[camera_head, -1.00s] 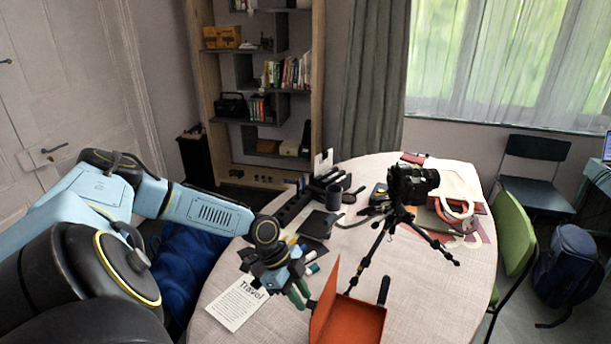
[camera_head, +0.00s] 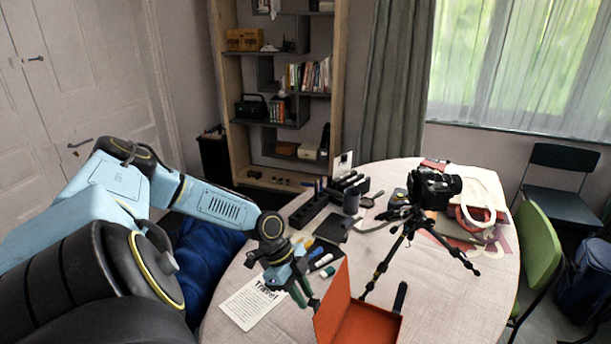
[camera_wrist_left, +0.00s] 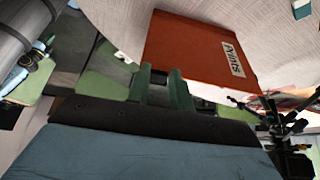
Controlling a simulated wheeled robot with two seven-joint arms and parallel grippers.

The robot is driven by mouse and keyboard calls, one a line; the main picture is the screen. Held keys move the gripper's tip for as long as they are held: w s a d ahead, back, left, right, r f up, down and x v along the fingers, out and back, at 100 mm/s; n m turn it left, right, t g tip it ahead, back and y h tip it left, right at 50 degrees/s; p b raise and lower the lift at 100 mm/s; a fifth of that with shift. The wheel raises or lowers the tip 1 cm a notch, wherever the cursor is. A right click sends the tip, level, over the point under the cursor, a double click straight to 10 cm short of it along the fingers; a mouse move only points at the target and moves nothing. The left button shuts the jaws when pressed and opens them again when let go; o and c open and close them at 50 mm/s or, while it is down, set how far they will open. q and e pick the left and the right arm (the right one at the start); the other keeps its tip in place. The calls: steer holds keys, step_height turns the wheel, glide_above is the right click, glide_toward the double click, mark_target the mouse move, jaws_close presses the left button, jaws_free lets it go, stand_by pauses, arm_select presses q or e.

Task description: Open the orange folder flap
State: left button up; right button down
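The orange folder (camera_head: 370,324) lies on the table near the front edge in the head view. Its flap (camera_head: 333,300) stands raised, steeply tilted, on the folder's left side, with the orange interior showing to its right. My left gripper (camera_head: 308,296) is just left of the flap, on its outer side. In the left wrist view its two green fingers (camera_wrist_left: 162,88) are apart with nothing seen between them, close to the edge of the orange cover (camera_wrist_left: 190,45), which bears a "Prints" label (camera_wrist_left: 232,58). Whether they touch it I cannot tell. My right gripper is not in view.
A camera on a tripod (camera_head: 412,215) stands just behind the folder. A printed "Travel" sheet (camera_head: 253,303) and several markers (camera_head: 318,262) lie left of it. A black organizer (camera_head: 310,208) is farther back. The table (camera_head: 455,305) is clear right of the folder.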

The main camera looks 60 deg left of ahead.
arm_select(q)
steer(key=shift+s+a+f+b, duration=0.3)
steer(key=shift+s+a, duration=0.05)
steer(key=shift+a, duration=0.25)
steer(key=shift+s+a+f+b, duration=0.25)
steer(key=shift+s+a, duration=0.05)
steer(key=shift+a, duration=0.3)
steer(key=o, duration=0.6)
steer(key=shift+r, duration=0.15)
step_height(320, 180, up, 8)
steer(key=p, duration=0.8)
stand_by(0.8)
